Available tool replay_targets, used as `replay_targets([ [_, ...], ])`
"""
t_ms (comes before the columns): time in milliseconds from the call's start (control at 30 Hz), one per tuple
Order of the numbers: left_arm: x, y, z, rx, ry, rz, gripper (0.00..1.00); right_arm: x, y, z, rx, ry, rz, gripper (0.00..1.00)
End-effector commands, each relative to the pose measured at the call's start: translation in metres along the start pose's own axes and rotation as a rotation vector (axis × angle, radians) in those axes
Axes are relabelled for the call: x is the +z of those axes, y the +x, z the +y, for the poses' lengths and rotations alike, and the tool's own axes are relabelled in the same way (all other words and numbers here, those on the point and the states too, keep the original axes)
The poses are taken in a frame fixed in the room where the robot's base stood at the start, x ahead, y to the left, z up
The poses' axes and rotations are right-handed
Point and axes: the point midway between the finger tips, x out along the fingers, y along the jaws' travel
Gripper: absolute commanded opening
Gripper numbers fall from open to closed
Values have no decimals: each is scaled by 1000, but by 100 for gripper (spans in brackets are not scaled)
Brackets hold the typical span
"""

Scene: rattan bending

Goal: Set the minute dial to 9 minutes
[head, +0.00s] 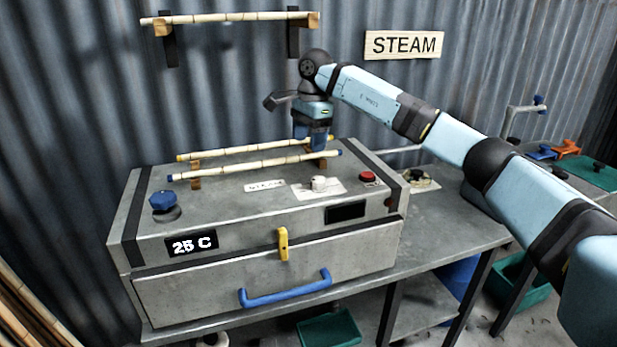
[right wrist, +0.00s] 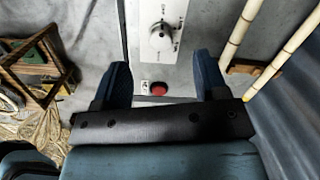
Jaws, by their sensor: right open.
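The minute dial (head: 322,184) is a small white knob on a white label plate, on top of the grey steam box (head: 230,195). In the right wrist view the dial (right wrist: 160,37) sits beyond the fingertips, near the top middle. The scale text around it is too small to read. My right gripper (head: 314,143) points down above the back of the box top, apart from the dial. In the right wrist view my right gripper (right wrist: 162,72) is open, with nothing between its blue fingers. The small display (head: 345,212) below the dial is dark. My left gripper is not in view.
A red button (head: 367,177) is right of the dial. Two rattan poles (head: 255,164) lie on supports along the box top, behind the dial. A blue knob (head: 163,201) and a display reading 25 C (head: 191,244) are at left. A yellow latch (head: 283,243) is on the front.

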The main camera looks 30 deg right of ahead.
Motion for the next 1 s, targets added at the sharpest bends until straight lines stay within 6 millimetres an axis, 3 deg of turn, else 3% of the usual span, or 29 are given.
replay_targets([
  [100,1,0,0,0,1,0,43,-24,-21,4,20,16,76,67],
  [267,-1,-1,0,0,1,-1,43,-30,-15,5,30,19,94,67],
  [733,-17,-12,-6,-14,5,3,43,-37,77,8,30,19,90,67],
  [1000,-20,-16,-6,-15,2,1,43,-40,108,8,28,19,90,67],
])
